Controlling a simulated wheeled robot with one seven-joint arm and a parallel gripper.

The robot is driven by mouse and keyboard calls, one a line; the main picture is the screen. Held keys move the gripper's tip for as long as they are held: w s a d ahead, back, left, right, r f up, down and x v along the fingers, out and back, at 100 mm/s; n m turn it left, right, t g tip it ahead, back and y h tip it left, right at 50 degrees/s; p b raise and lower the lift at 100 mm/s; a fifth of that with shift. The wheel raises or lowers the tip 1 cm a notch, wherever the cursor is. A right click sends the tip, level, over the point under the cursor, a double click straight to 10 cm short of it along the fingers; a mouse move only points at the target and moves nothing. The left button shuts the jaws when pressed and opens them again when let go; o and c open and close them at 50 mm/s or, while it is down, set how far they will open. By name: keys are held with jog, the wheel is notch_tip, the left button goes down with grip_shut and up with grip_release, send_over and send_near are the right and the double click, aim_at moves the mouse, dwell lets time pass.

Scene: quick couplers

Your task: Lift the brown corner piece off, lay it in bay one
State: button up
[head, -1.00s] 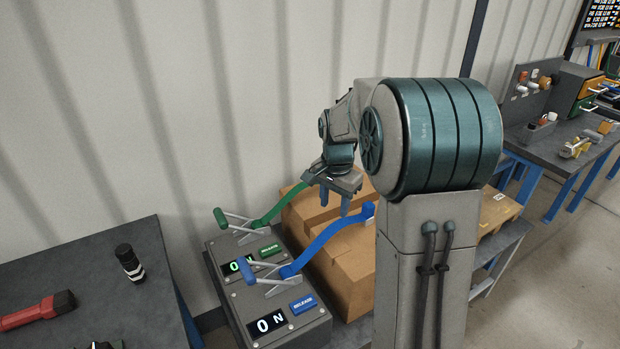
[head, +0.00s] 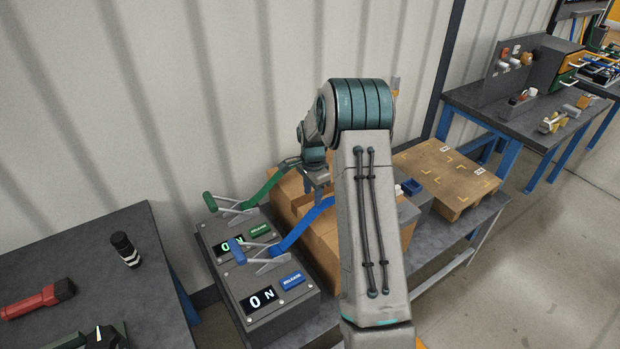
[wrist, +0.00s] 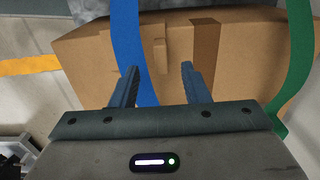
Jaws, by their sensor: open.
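My gripper (head: 318,192) hangs over the cardboard box (head: 325,248), fingers apart and empty. In the wrist view its open fingers (wrist: 160,68) point at the box (wrist: 255,55). A darker brown vertical band (wrist: 203,50) and a small light brown piece (wrist: 160,55) show on the box. I cannot tell for sure which is the corner piece. The blue strap (wrist: 128,40) runs close by the left finger; the green strap (wrist: 300,70) is at the right. A wooden board (head: 415,160) with yellow corner marks and small white labels lies right of the box; the labels are unreadable.
Two strap tensioners with green (head: 258,231) and blue (head: 292,281) release buttons stand left of the box, both displays near zero. A blue item (head: 411,187) sits beside the board. A left bench (head: 60,260) holds a red flashlight (head: 40,300). Another bench stands far right.

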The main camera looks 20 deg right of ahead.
aim_at(312, 206)
notch_tip(312, 206, down, 7)
jog(key=shift+r+p, duration=0.2)
jog(key=shift+p, duration=0.25)
grip_shut()
